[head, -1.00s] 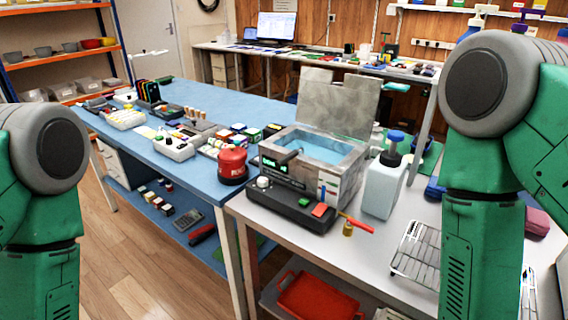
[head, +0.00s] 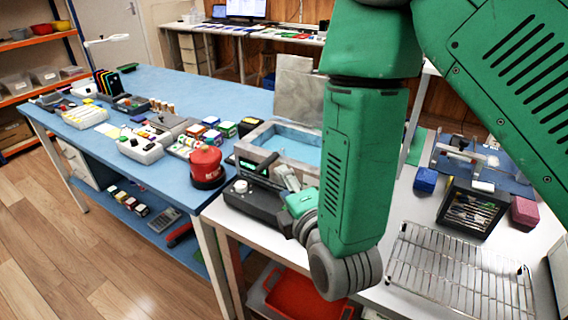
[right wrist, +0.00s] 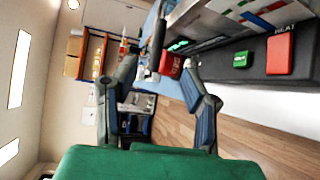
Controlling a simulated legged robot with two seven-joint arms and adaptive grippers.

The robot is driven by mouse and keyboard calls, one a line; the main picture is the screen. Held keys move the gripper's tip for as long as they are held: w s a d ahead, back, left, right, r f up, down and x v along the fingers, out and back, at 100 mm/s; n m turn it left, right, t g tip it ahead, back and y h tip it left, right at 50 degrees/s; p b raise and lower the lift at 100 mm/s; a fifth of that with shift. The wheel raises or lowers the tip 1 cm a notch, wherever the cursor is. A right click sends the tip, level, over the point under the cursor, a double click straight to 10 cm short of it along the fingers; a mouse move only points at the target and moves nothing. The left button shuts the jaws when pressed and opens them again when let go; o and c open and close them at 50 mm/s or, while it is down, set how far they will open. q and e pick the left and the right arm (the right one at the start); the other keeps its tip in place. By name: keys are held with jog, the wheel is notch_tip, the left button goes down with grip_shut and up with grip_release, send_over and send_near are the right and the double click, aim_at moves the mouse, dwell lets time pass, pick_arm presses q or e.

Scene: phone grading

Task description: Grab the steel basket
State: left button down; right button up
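The metal tank (head: 247,150) stands on the white table with its lid raised and blue liquid inside. I cannot make out a steel basket in it; my right arm hides part of it. A steel wire rack (head: 460,272) lies flat on the table at the lower right of the head view. My right gripper (head: 277,170) is over the black control unit, at the tank's near side, away from the wire rack. In the right wrist view its two fingers (right wrist: 160,72) are spread with nothing held between them. My left gripper is out of view.
A red canister (head: 206,166) stands on the blue table, left of the black control unit (head: 250,203). A dark box of small items (head: 473,208), a blue block (head: 426,180) and a maroon block (head: 524,212) lie behind the wire rack. A red bin (head: 298,293) is below.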

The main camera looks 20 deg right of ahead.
aim_at(267, 159)
jog(key=w, duration=0.3)
jog(key=w+f, duration=0.1)
jog(key=w, duration=0.6)
jog(key=shift+a+f, duration=0.2)
jog(key=shift+f, duration=0.05)
jog(key=shift+w+d, duration=0.1)
jog(key=shift+w, duration=0.05)
grip_shut()
